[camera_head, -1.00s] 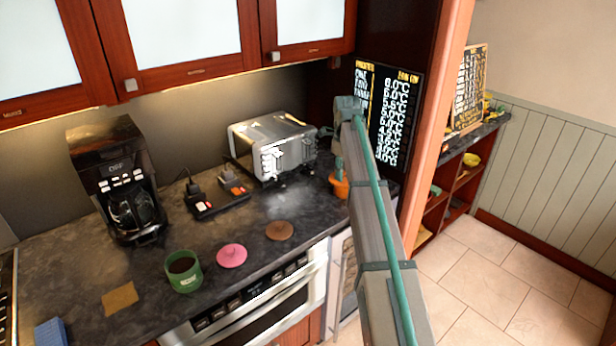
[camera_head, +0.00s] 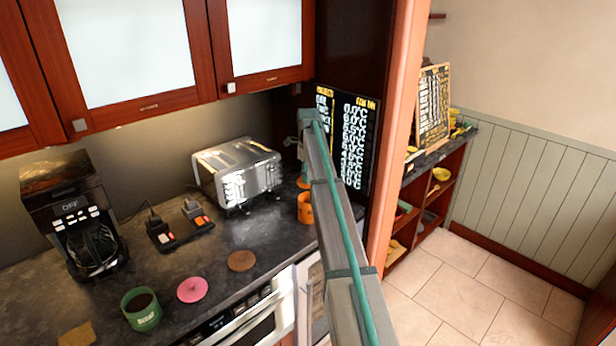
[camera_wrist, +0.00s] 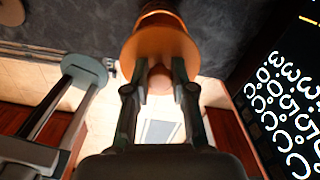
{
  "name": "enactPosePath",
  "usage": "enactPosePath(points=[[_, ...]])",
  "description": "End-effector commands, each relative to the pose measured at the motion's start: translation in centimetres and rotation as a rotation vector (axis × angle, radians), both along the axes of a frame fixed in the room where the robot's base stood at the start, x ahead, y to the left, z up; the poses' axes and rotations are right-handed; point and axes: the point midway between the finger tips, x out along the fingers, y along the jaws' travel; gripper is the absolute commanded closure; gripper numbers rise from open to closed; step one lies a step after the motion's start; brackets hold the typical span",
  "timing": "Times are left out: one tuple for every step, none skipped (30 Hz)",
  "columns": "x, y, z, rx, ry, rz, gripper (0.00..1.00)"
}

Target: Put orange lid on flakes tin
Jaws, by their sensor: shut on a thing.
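The orange lid (camera_wrist: 160,48) is a round disc with a small knob. My gripper (camera_wrist: 160,76) is shut on this knob in the wrist view. In the head view, my gripper (camera_head: 303,167) is at the far right end of the counter, and the lid (camera_head: 303,183) shows as a small orange edge under it. An orange tin (camera_head: 305,209), which looks like the flakes tin, stands upright on the counter below the lid, with a small gap between them in the picture. In the wrist view the tin (camera_wrist: 158,14) is mostly hidden behind the lid.
A toaster (camera_head: 238,172) stands left of the tin, and a chalkboard (camera_head: 345,135) stands behind it. A pink lid (camera_head: 192,289), a brown lid (camera_head: 241,261) and a green tin (camera_head: 142,309) are near the counter's front. A power strip (camera_head: 180,227) lies farther left.

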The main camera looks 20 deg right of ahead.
Motion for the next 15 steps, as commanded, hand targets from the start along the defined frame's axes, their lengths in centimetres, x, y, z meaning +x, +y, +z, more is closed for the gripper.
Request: enactPosePath(points=[[0.0,0.0,0.1,0.000,0.000,0.000,1.00],[0.0,0.0,0.1,0.000,0.000,0.000,1.00],[0.0,0.0,-0.1,0.000,0.000,0.000,1.00],[0.0,0.0,-0.3,0.000,0.000,0.000,1.00],[0.0,0.0,-0.4,0.000,0.000,0.000,1.00],[0.0,0.0,-0.6,0.000,0.000,0.000,1.00],[0.0,0.0,-0.7,-0.001,0.001,0.000,1.00],[0.0,0.0,-0.9,-0.001,0.001,0.000,1.00],[0.0,0.0,-1.2,0.000,0.001,0.000,1.00],[0.0,0.0,-1.4,0.000,0.001,0.000,1.00],[0.0,0.0,-1.6,0.000,0.001,0.000,1.00],[0.0,0.0,-1.9,0.000,0.001,0.000,1.00],[-0.1,0.0,-2.2,0.000,0.001,0.000,1.00],[-0.1,0.0,-2.4,0.000,0.001,0.000,1.00],[-0.1,0.0,-2.8,-0.001,0.001,0.000,1.00]])
